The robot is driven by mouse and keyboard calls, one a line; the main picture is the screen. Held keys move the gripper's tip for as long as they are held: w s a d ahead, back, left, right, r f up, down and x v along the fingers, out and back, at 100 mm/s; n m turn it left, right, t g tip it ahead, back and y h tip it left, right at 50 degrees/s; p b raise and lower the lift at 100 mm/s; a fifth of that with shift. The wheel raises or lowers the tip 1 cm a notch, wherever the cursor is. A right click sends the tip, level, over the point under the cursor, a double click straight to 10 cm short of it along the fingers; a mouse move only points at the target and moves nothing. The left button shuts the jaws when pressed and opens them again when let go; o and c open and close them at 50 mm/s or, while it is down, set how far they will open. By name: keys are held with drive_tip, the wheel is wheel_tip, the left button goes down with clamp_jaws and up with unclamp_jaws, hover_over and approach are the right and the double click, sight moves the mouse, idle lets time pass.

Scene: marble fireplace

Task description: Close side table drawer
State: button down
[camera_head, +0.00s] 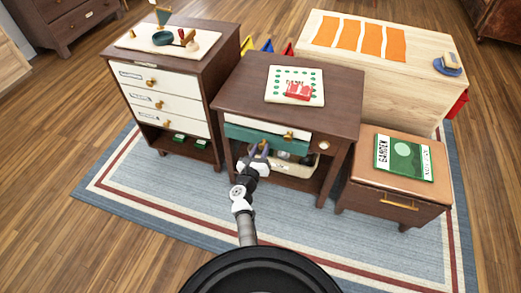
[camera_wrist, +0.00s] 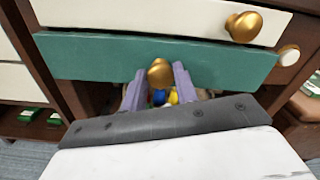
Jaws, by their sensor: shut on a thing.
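The dark wood side table (camera_head: 235,88) stands in the middle of the head view. It has a cream upper drawer (camera_head: 265,123) and a teal drawer (camera_head: 240,133) below it. In the wrist view the teal drawer front (camera_wrist: 100,57) spans most of the width, with a round brass knob (camera_wrist: 160,72) at its lower middle. How far either drawer stands out is hard to tell. My gripper (camera_wrist: 161,77) has its two lilac fingers on either side of the teal drawer's knob and is shut on it. In the head view my gripper (camera_head: 260,150) partly hides the drawer front.
A cream bin (camera_head: 291,169) of toys sits on the table's lower shelf. A white drawer cabinet (camera_head: 160,82) stands left. A leather-topped stool (camera_head: 392,205) with a green book stands close right. A wooden desk (camera_head: 370,75) is behind. Open rug (camera_head: 170,200) lies in front.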

sight(264, 141)
drive_tip(key=b+x, duration=0.2)
drive_tip(key=x, duration=0.2)
drive_tip(key=shift+w+r, duration=0.1)
drive_tip(key=shift+r, duration=0.05)
drive_tip(key=c, duration=1.1)
unclamp_jaws()
drive_tip(key=shift+d, duration=0.1)
